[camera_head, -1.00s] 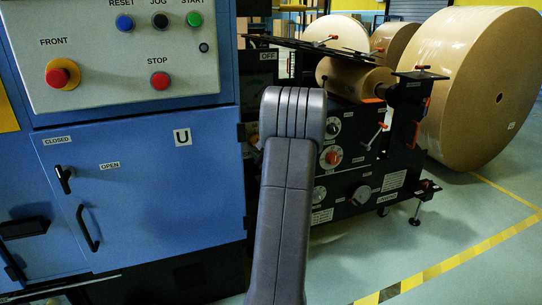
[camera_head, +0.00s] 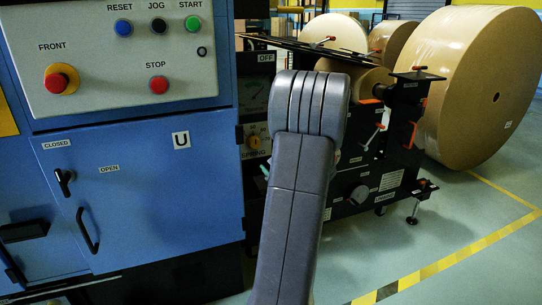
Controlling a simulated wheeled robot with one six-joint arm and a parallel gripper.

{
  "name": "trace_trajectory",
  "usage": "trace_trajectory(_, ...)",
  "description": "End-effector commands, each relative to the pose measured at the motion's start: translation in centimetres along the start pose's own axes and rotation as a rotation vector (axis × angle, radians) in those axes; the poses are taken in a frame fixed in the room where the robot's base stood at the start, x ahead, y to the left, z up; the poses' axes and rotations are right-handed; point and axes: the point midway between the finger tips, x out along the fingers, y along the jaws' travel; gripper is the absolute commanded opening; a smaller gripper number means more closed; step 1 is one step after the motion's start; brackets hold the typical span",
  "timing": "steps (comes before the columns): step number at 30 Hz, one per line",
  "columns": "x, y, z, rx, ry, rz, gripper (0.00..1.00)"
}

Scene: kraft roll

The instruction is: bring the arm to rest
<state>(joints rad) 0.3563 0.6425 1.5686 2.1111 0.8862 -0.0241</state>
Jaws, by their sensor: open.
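My arm (camera_head: 303,185) rises from the bottom middle of the head view, a dark grey link with a ribbed, rounded elbow at its top. It stands in front of the black machine unit, leaning slightly right, and hides part of its dials. My gripper is not in view; the rest of the arm beyond the elbow is hidden behind this link.
A blue cabinet (camera_head: 150,205) with a grey button panel (camera_head: 115,60) stands close on the left. The black unit (camera_head: 365,170) stands behind my arm. Large kraft rolls (camera_head: 480,85) stand at right. Grey floor (camera_head: 460,220) with yellow-black tape is clear at lower right.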

Motion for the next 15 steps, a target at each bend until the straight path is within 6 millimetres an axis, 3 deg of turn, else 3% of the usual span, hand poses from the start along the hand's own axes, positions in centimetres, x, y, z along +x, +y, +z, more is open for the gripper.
trace_trajectory(5,1.5,0.1,-0.1,-0.001,-0.001,0.001,0.6)
trace_trajectory(15,8.0,0.2,-0.1,-0.001,-0.003,0.001,0.6)
